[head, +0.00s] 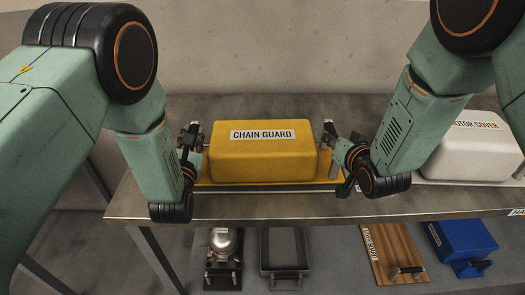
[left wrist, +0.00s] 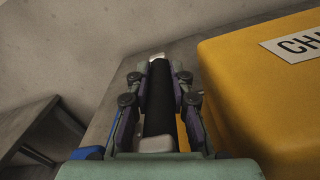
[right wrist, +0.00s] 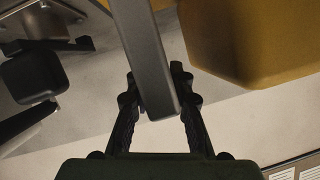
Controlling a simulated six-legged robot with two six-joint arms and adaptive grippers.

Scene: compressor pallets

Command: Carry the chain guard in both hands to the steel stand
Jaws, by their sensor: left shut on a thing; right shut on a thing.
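The chain guard (head: 262,160) is a yellow box with a flat rim and a white label, at the middle of the head view above the steel bench. Whether it rests on the bench or hangs just above it I cannot tell. My left gripper (head: 191,145) is shut on the dark upright handle at its left end; the left wrist view shows the black grip (left wrist: 160,98) between the fingers. My right gripper (head: 343,158) is at its right end; in the right wrist view its fingers close around a dark grey bar (right wrist: 146,60). I cannot identify the steel stand.
A white motor cover (head: 468,152) stands right of the guard, partly behind my right arm. The steel bench (head: 250,207) has a bare front strip. Below it are a silver compressor (head: 224,243), a dark tray (head: 283,268), a wooden board (head: 392,252) and a blue box (head: 466,240).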

